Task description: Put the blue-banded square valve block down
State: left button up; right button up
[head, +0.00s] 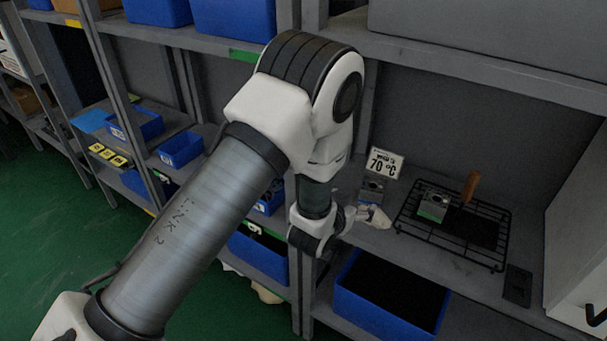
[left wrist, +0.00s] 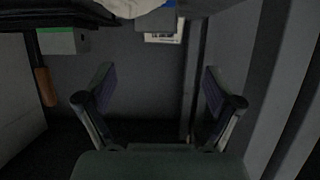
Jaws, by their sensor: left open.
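A grey square valve block (head: 373,188) stands on the shelf just in front of the 70 °C sign. In the left wrist view a grey block with a blue band (left wrist: 168,20) shows at the top edge, partly cut off. My left gripper (head: 350,214) is close beside this block on its near left side. In the left wrist view its two fingers (left wrist: 158,92) are spread apart with nothing between them. A green-banded block (head: 433,205) sits on the black wire rack (head: 405,226); it also shows in the wrist view (left wrist: 64,41). My right gripper is not in view.
A crumpled white cloth or glove (head: 377,216) lies between the gripper and the rack. The 70 °C sign (head: 384,163) stands behind. A wooden handle (head: 470,187) rises over the rack. A blue bin (head: 390,318) is below; a white cabinet (head: 580,240) bounds the right.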

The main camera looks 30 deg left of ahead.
pick_arm(q)
jog(key=s+a+f+g, duration=0.2)
jog(key=s+f+g, duration=0.2)
jog(key=s+f, duration=0.55)
jog(key=s+a+f+g, duration=0.2)
jog(key=s+f+g, duration=0.2)
jog(key=s+f, duration=0.5)
jog(key=s+f+g, duration=0.3)
jog(key=s+g, duration=0.2)
jog(key=s, duration=1.3)
jog(key=shift+a+f+n+g, duration=0.2)
jog(key=shift+a+n+g, duration=0.1)
jog(key=shift+n+g, duration=0.1)
